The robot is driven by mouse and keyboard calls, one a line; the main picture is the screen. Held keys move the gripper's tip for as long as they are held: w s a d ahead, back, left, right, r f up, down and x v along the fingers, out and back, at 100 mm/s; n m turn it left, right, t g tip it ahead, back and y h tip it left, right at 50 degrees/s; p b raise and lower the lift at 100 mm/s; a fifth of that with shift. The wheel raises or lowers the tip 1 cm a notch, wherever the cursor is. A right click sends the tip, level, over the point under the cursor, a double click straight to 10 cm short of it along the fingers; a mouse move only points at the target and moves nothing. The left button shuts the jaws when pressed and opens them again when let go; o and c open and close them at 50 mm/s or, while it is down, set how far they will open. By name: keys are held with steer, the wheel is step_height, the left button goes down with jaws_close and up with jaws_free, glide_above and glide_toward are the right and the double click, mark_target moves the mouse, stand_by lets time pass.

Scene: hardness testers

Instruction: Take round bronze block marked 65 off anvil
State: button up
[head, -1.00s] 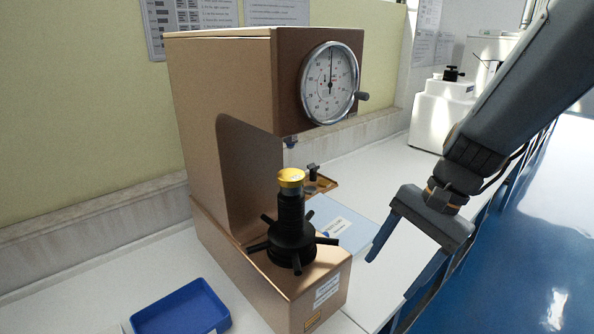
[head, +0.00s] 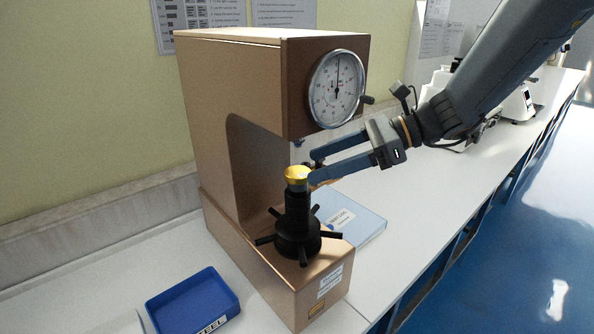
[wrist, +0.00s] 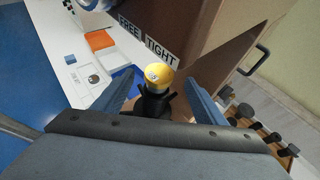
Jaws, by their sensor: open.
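The round bronze block (head: 297,173) is a small yellow-gold disc on top of the black anvil column (head: 298,213) of the hardness tester (head: 240,110). My gripper (head: 309,171) is open, its two blue fingers reaching from the right at about the block's height. In the wrist view the block (wrist: 160,75) shows a small marking, too small to read surely. It lies between and slightly beyond the two open fingers (wrist: 163,92). I cannot tell whether either finger touches it.
A blue tray (head: 195,304) with a label stands at the front left. A pale blue booklet (head: 350,217) lies right of the tester. The tester's head with its dial (head: 337,88) overhangs the anvil. An orange box (wrist: 99,39) shows in the wrist view.

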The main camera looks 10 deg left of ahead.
mark_target(299, 171)
steer(key=p+x, duration=0.1)
steer(key=x, duration=0.2)
steer(key=shift+s, duration=0.1)
steer(key=c, duration=1.4)
steer(key=shift+r+b, duration=0.5)
steer(key=shift+r, duration=0.05)
steer(key=d+b, duration=0.1)
steer(key=d, duration=0.5)
steer(key=w+d+b, duration=0.1)
steer(key=d+b, duration=0.1)
steer(key=d, duration=0.4)
steer(key=d+b, duration=0.2)
steer(key=d, duration=0.4)
steer(key=shift+w+r, duration=0.15)
steer(key=shift+w, duration=0.1)
